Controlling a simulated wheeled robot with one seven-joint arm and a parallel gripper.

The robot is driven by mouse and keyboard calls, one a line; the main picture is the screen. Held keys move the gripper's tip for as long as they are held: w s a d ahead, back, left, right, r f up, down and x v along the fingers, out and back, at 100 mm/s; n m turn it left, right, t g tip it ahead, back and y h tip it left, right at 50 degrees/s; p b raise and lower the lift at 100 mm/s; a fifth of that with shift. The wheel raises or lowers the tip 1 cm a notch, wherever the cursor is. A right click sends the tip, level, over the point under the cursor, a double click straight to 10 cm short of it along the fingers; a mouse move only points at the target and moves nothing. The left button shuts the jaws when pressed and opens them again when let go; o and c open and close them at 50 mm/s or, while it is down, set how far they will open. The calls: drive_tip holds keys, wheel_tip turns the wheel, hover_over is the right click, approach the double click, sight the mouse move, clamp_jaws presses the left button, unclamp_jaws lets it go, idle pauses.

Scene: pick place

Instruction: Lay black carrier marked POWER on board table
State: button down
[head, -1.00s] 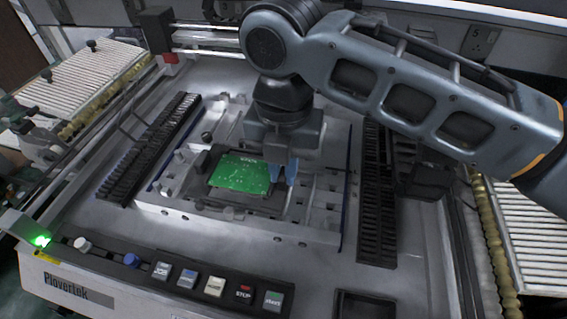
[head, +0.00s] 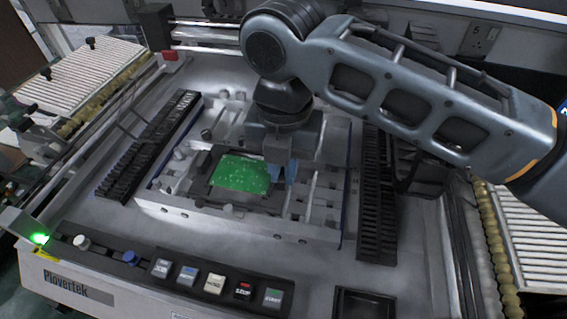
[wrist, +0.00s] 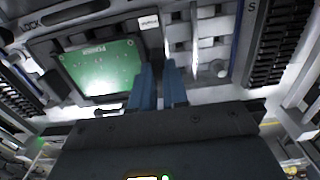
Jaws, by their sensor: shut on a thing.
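The black carrier (head: 212,197) is a flat dark frame with a green circuit board (head: 240,173) in it. In the wrist view the carrier (wrist: 46,62) shows a small white label whose print I cannot read clearly. My gripper (head: 281,178) has blue fingers at the carrier's right edge and is shut on it. The fingers also show in the wrist view (wrist: 159,68). The board table (head: 240,230) is the grey slotted platform beneath. The carrier lies roughly flat over its middle; whether it touches the table I cannot tell.
Black slotted racks flank the platform at the left (head: 150,145) and right (head: 377,205). A row of buttons (head: 215,283) and a black bin (head: 363,303) are along the front. Small pegs and blocks stand on the platform around the carrier.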

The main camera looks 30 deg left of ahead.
drive_tip(key=shift+f, duration=0.45)
idle(0.4)
drive_tip(key=c, duration=1.1)
unclamp_jaws()
drive_tip(key=c, duration=0.3)
drive_tip(key=shift+r, duration=0.15)
drive_tip(key=shift+r+p, duration=2.65)
drive_tip(key=shift+r, duration=0.75)
